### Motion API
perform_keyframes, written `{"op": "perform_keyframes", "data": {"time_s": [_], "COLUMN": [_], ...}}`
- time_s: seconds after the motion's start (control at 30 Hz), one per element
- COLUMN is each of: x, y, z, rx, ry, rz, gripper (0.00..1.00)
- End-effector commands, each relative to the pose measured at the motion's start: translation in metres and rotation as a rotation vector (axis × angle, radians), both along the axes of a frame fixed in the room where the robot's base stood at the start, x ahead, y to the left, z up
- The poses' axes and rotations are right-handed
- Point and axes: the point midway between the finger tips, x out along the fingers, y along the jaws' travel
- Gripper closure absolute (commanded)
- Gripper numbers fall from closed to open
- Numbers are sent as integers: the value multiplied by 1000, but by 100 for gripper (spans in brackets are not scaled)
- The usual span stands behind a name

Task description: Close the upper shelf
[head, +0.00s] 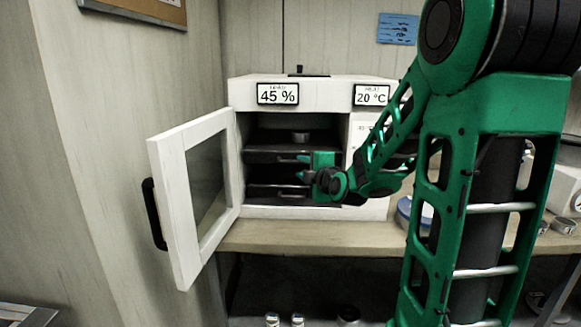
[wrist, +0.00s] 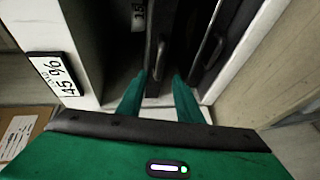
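The white cabinet (head: 320,92) stands on a bench with its compartment open. Inside are a dark upper shelf (head: 262,151) with a bar handle and a lower shelf (head: 262,189) with its own handle. A small round tin (head: 299,137) sits at the upper shelf. My gripper (head: 303,167) is at the shelf fronts, its fingers apart. In the wrist view, turned sideways, the gripper (wrist: 159,78) has the upper shelf's handle (wrist: 160,58) in line with the gap between its fingertips. I cannot tell whether they touch. How far the upper shelf sticks out is unclear.
The white glazed door (head: 190,190) with a black handle hangs open to the left. Displays reading 45 % (head: 277,94) and 20 °C (head: 371,95) are on the cabinet's front. My arm covers much of the right side. The bench (head: 300,236) is clear before the cabinet.

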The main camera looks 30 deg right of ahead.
Motion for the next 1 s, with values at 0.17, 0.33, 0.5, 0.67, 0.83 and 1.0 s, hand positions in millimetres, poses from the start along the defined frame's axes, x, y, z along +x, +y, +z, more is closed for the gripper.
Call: {"op": "perform_keyframes", "data": {"time_s": [0.17,0.33,0.5,0.67,0.83,1.0], "x": [30,56,72,78,79,78], "y": [-6,-11,-14,-16,-16,-16], "z": [-7,-12,-14,-15,-15,-15], "rx": [0,1,-1,0,1,1], "ry": [3,3,2,2,2,2], "rz": [0,1,0,0,-1,-1], "gripper": [67,67,67,67,67,89]}}
